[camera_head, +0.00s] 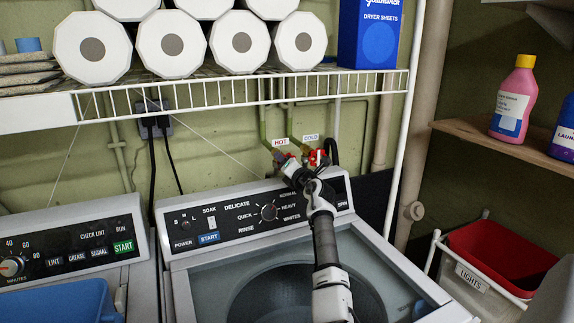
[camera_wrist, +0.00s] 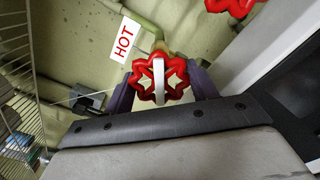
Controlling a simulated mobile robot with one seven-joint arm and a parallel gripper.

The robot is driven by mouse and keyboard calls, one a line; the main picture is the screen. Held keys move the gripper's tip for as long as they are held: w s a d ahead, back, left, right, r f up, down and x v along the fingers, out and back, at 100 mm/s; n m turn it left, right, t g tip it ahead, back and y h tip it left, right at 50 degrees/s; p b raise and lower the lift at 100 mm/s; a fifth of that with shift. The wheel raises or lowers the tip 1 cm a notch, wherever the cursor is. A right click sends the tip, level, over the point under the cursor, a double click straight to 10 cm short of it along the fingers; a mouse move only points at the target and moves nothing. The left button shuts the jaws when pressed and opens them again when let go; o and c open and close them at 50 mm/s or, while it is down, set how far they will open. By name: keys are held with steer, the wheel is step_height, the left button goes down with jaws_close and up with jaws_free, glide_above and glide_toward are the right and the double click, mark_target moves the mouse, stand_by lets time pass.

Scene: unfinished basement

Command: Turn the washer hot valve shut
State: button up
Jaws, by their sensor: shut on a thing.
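The hot valve is a red star-shaped handwheel with a white bar across its middle, seen in the wrist view (camera_wrist: 158,80). A white tag reading HOT (camera_wrist: 124,40) hangs on the pipe beside it, and the tag also shows in the head view (camera_head: 281,142). My gripper (camera_wrist: 160,84) is shut on the handwheel, with one finger at each side of its rim. In the head view my gripper (camera_head: 292,166) reaches over the washer's control panel to the valves and partly hides the hot one. The cold valve's red wheel (camera_head: 318,158) is just to the right.
The washer (camera_head: 180,290) stands below my arm, its panel close under the valves. A wire shelf (camera_head: 235,100) with paper rolls hangs above. A white post (camera_head: 404,120) stands to the right. Cords (camera_head: 153,165) hang at the left.

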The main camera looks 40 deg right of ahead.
steer(key=m, duration=0.6)
steer(key=shift+r, duration=0.15)
steer(key=shift+m, duration=0.3)
steer(key=o, duration=1)
